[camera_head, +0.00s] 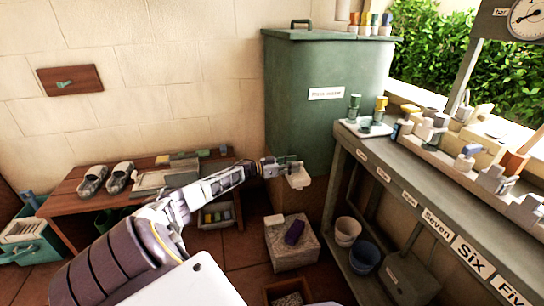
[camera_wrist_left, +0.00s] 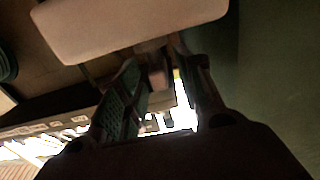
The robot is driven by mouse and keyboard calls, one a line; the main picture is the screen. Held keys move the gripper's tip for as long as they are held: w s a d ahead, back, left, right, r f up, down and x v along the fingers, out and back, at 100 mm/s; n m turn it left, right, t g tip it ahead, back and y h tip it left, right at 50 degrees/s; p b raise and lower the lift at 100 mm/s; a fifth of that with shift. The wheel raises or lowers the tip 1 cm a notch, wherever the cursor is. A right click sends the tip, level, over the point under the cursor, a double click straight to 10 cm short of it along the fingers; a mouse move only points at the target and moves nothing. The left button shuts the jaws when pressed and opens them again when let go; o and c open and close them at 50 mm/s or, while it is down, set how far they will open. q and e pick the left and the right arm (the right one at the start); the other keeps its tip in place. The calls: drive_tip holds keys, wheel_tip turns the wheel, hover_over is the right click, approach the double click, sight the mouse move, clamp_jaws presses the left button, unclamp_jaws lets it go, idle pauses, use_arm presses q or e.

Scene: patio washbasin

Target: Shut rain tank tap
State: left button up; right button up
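The green rain tank (camera_head: 325,60), with a white label on its front, stands against the wall; its dark green side shows in the left wrist view (camera_wrist_left: 275,70). My left gripper (camera_head: 291,168) is at the lower front of the tank. In the left wrist view its two fingers (camera_wrist_left: 165,100) are apart, with a small pale piece (camera_wrist_left: 157,77) showing between or beyond them. A broad pale plate (camera_wrist_left: 130,25) lies just past the fingertips; a pale piece also shows at the gripper in the head view (camera_head: 299,178). I cannot tell which part is the tap. My right gripper is out of view.
A stone block (camera_head: 291,245) with a purple item stands on the floor below the gripper. A long labelled bench (camera_head: 400,180) runs along the right, with buckets (camera_head: 348,231) under it. A low wooden table (camera_head: 85,205) with shoes stands left.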

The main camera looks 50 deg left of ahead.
use_arm(q)
drive_tip(key=v, duration=1.1)
idle(0.6)
idle(0.5)
